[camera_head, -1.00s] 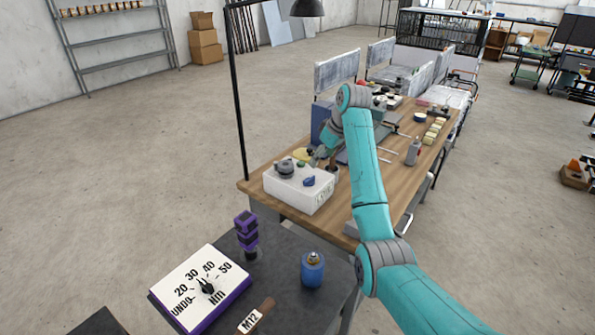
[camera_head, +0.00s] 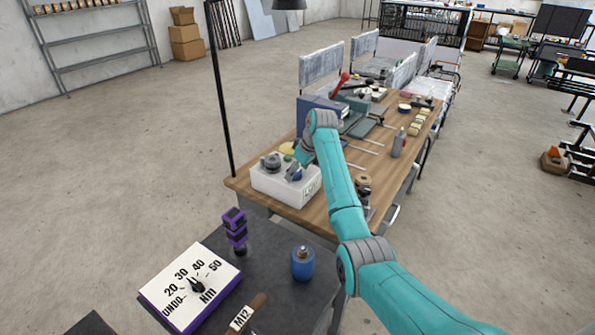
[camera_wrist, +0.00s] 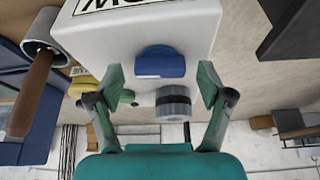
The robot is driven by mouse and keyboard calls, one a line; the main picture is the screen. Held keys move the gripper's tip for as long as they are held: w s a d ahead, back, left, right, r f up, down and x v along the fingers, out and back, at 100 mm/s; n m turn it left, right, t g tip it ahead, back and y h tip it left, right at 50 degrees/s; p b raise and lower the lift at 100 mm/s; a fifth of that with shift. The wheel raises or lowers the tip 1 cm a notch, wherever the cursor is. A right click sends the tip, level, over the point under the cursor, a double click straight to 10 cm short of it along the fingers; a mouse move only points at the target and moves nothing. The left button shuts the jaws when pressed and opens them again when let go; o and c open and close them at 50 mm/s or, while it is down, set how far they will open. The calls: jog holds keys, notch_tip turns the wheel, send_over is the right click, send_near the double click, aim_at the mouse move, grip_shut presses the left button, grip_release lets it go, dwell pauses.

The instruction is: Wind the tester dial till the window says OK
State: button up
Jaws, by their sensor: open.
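The white tester box (camera_head: 268,184) stands on the wooden bench's near left corner. A grey round dial (camera_head: 271,161) and a blue knob (camera_head: 297,175) are on its top. Its front window (camera_head: 311,191) appears to begin "LO", with the rest unclear. Contact cannot be told.
A dark table (camera_head: 270,265) in front holds a white scale panel (camera_head: 190,287), a purple stacked piece (camera_head: 235,228) and a blue canister (camera_head: 303,264). A black post (camera_head: 219,95) rises left of the box. Tools and bottles crowd the bench behind.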

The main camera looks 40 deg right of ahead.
jog(key=c, duration=1.2)
jog(key=shift+o, duration=0.2)
jog(key=shift+m, duration=0.4)
jog(key=m+h, duration=0.2)
jog(key=m, duration=0.3)
jog(key=shift+a, duration=0.2)
jog(key=m+h, duration=0.1)
jog(key=m, duration=0.2)
jog(key=m+g+h, duration=0.1)
jog(key=m, duration=0.2)
jog(key=o, duration=1.2)
jog(key=shift+c, duration=0.2)
